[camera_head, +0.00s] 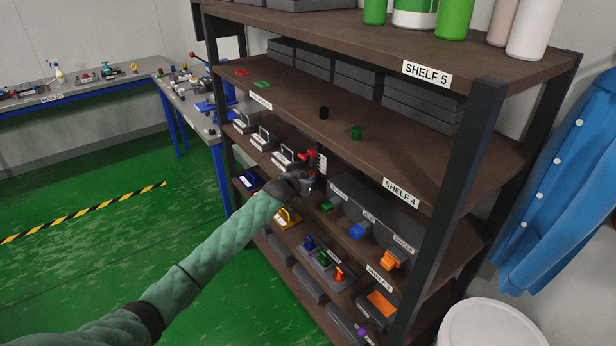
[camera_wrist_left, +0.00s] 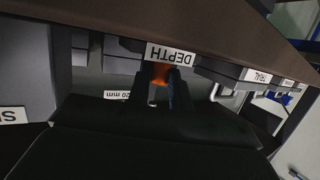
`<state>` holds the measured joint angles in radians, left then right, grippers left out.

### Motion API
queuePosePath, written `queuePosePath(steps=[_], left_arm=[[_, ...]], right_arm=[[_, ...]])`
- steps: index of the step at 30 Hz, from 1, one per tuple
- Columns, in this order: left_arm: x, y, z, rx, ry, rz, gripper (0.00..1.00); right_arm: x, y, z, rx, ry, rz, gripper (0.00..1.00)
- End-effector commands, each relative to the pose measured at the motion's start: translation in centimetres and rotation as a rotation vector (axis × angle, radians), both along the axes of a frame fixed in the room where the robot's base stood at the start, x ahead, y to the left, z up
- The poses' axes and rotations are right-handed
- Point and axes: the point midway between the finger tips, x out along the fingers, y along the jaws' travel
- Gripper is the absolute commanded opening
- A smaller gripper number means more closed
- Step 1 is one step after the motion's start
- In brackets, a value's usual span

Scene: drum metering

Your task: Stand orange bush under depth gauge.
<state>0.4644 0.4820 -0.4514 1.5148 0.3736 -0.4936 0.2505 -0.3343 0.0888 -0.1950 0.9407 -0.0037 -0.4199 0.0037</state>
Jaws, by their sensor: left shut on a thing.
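My left gripper (camera_head: 306,183) reaches in at the shelf below SHELF 4. In the left wrist view my left gripper (camera_wrist_left: 158,92) is shut on the orange bush (camera_wrist_left: 159,79), which shows as an orange patch between the dark fingers. In the head view the bush is hidden by the gripper. The depth gauge, with a red part (camera_head: 308,154) and a white scale (camera_head: 321,164), stands just behind and above the gripper. The DEPTH label (camera_wrist_left: 170,54) appears upside down beside the fingers in the wrist view. I cannot tell whether the bush touches anything. My right gripper is not in view.
Grey bins with a blue part (camera_head: 357,231) and an orange part (camera_head: 391,261) stand right of the gripper. A green part (camera_head: 326,206) lies close by. The board of SHELF 4 (camera_head: 290,108) is overhead, and a dark rack post (camera_head: 463,190) stands at right.

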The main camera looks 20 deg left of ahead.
Motion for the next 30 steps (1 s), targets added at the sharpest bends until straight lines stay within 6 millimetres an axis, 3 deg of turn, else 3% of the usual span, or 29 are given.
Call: queuePosePath(steps=[8,9,12,22,26,28,30], left_arm=[[0.0,0.0,-0.2,0.0,0.0,0.0,0.0],[0.0,0.0,-0.2,0.0,0.0,0.0,0.23],[0.0,0.0,-0.2,0.0,0.0,0.0,0.42],[0.0,0.0,0.1,0.0,-0.001,0.0,0.43],[-0.9,0.2,0.1,0.0,-0.001,0.0,0.43],[-1.8,0.5,0.3,-0.001,-0.002,-0.001,0.43],[-3.0,0.8,0.5,0.001,0.0,-0.001,0.43]], right_arm=[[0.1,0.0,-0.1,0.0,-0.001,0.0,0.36],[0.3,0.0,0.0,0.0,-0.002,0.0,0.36],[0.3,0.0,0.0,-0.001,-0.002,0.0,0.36],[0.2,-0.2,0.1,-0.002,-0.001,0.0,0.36],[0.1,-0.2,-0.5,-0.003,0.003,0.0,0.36],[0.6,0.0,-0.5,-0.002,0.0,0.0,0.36],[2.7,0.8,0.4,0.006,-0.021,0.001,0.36]])
